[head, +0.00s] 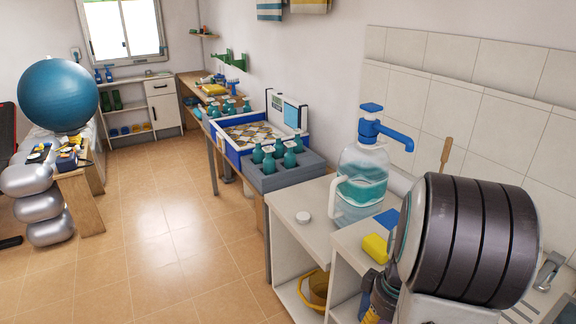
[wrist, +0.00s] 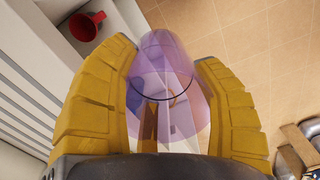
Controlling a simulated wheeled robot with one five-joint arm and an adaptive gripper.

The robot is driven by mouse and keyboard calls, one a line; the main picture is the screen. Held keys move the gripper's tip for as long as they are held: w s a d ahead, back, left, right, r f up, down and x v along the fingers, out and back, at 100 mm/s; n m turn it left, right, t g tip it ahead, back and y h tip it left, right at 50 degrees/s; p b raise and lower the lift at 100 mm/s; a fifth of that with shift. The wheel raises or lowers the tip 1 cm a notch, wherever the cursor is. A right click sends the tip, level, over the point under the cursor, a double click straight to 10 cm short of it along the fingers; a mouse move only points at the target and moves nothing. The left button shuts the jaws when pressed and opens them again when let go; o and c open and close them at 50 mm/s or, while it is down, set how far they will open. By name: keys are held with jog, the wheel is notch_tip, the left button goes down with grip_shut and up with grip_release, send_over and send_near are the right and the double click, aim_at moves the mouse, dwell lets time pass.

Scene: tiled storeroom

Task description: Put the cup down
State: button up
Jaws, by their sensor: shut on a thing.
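My gripper (wrist: 163,68) has two yellow ridged fingers, one on each side of a see-through purple cup (wrist: 165,90). The fingers are shut on the cup. Through its clear wall I see blurred shapes, and I cannot tell how far it is above any surface. In the head view, my arm's large dark ribbed part hides most of the gripper, and the cup cannot be seen there.
A white counter (head: 289,201) holds a large jug (head: 361,180) with a blue pump, a white lid (head: 304,217) and a yellow sponge (head: 375,247). A yellow basket (head: 317,290) sits below. A red container (wrist: 86,26) shows in the wrist view. Tiled floor is open at left.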

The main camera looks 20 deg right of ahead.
jog(key=w+a+f, duration=0.4)
jog(key=w+a, duration=0.5)
jog(key=w, duration=0.3)
jog(key=w+a+f+n, duration=0.1)
jog(key=w+a+f, duration=0.4)
jog(key=w+a, duration=0.4)
jog(key=w, duration=0.4)
jog(key=shift+a+n+p, duration=0.3)
jog(key=shift+a, duration=0.1)
jog(key=shift+f, duration=0.1)
